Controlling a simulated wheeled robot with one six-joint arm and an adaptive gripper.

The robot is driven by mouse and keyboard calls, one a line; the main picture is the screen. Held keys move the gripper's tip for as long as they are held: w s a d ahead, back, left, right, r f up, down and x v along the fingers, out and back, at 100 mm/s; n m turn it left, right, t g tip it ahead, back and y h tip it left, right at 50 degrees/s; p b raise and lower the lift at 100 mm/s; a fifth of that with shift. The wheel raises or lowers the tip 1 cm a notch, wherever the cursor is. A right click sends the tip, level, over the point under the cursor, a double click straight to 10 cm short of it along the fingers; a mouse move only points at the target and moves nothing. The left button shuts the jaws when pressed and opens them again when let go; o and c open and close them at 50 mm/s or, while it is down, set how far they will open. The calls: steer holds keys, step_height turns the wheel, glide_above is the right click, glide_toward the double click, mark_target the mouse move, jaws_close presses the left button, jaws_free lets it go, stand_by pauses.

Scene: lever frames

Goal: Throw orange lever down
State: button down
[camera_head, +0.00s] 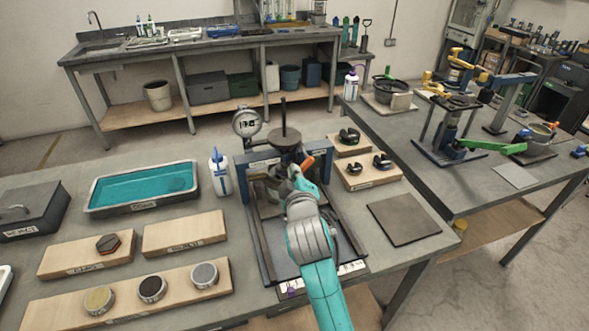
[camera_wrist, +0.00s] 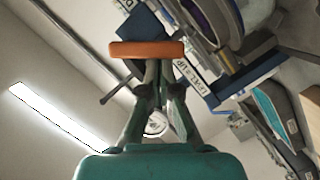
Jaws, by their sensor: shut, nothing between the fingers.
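The orange lever (camera_head: 307,163) is on the dark press-like frame, and its orange end sits just by the tip of my gripper (camera_head: 294,173) in the head view. In the wrist view the orange lever handle (camera_wrist: 147,49) lies crosswise just beyond the fingertips of my gripper (camera_wrist: 160,68). The fingers are shut with nothing between them. Whether they touch the handle I cannot tell. My arm covers part of the frame in the head view. A label with writing (camera_wrist: 190,73) shows beside the handle, tilted in the wrist view.
A round gauge (camera_head: 247,122) stands at the frame's back left. A white bottle (camera_head: 220,172) and a teal tray (camera_head: 145,187) are to the left. Wooden blocks with black clamps (camera_head: 367,172) are to the right. A flat dark plate (camera_head: 404,219) lies at the right front.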

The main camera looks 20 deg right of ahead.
steer(key=n, duration=0.2)
steer(key=d+f+n+h, duration=0.1)
steer(key=n, duration=0.1)
steer(key=f+n+t, duration=0.1)
steer(key=n, duration=0.1)
steer(key=shift+d+f, duration=0.25)
steer(key=shift+d, duration=0.1)
steer(key=shift+d+f, duration=0.1)
stand_by(0.6)
